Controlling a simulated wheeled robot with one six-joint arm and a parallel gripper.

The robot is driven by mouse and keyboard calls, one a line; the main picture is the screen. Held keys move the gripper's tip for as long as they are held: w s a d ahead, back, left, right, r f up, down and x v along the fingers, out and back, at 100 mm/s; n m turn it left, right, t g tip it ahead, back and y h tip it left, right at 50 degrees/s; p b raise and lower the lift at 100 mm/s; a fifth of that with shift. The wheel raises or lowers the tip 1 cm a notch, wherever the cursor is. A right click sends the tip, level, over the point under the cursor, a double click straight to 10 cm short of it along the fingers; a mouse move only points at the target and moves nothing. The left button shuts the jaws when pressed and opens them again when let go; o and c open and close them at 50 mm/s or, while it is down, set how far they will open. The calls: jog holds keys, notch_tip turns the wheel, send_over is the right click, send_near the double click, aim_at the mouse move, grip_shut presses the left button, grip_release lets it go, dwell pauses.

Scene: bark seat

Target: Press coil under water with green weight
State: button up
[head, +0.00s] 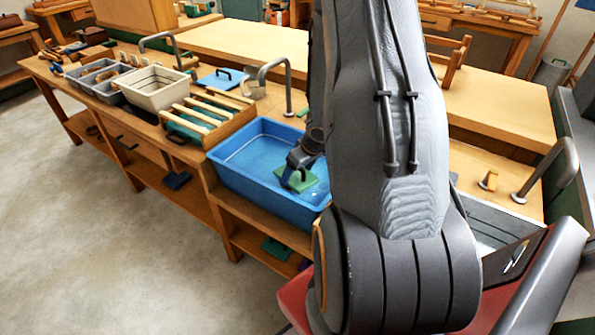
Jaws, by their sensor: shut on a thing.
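The green weight (312,187) is a flat green block with a dark handle, inside the blue tub (228,180) near its right end. My gripper (296,172) is shut on the weight's handle, low in the tub. The tub holds water (265,157). I cannot make out the coil; it may be under the weight or hidden by my arm. My arm covers the right part of the tub. I cannot tell how deep the weight sits.
A slatted wooden rack (207,113) stands left of the tub, with a pale grey basin (152,86) beyond it. A curved metal tap (288,88) rises behind the tub. A blue board with a handle (222,79) lies behind the rack. Floor at left is clear.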

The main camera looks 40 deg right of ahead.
jog(key=shift+f+b, duration=2.65)
jog(key=shift+f, duration=0.55)
jog(key=o, duration=1.6)
jog(key=shift+o, duration=0.4)
notch_tip(320, 180, up, 16)
jog(key=p, duration=2)
jog(key=shift+s+f, duration=0.1)
jog(key=shift+f, duration=0.05)
jog(key=shift+r+p, duration=0.7)
jog(key=shift+p, duration=0.25)
